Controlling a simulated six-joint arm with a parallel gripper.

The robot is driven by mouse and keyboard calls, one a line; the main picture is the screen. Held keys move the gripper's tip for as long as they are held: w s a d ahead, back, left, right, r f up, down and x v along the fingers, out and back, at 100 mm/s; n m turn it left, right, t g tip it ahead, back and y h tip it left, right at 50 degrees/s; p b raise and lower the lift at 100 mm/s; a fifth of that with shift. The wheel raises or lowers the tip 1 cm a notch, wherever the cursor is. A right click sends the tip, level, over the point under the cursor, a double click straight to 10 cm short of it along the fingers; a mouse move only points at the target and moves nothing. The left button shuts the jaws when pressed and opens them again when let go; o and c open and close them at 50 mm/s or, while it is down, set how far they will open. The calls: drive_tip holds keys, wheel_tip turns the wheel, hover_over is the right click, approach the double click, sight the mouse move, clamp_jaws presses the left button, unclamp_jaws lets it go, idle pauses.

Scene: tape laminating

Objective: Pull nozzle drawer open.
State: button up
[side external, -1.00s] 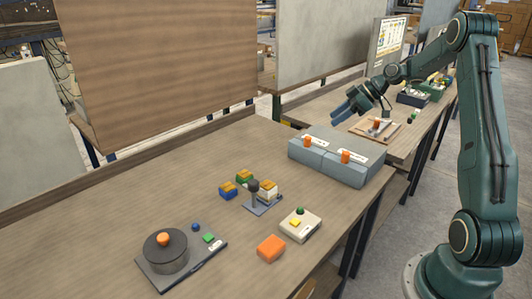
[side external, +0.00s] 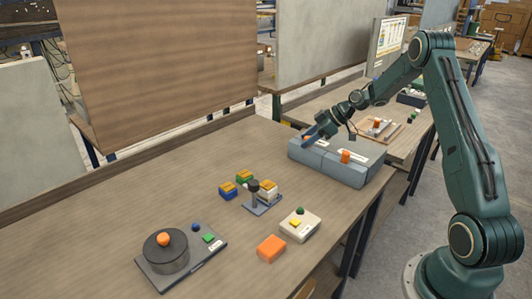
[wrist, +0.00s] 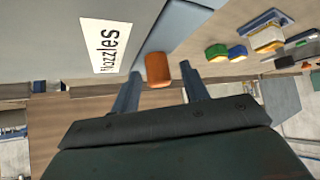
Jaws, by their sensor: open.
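A grey-blue two-drawer unit (side external: 345,178) stands at the far right end of the table, with an orange knob on each half. The wrist view shows a white "Nozzles" label (wrist: 104,46) beside an orange knob (wrist: 158,70) on the nozzle drawer. My gripper (side external: 309,139) is over the left half of the unit and partly hides that half's knob. In the wrist view my open gripper (wrist: 162,80) has one finger on each side of the orange knob. Contact between fingers and knob cannot be told. Both drawers look shut.
A beige button box (side external: 300,225) and an orange block (side external: 271,248) lie near the front edge. A dark round turntable (side external: 167,255) is at front left. The table before the drawers looks clear.

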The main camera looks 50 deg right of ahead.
drive_tip(key=shift+w+f, duration=0.1)
drive_tip(key=shift+f, duration=0.05)
clamp_jaws()
drive_tip(key=a, duration=1.2)
unclamp_jaws()
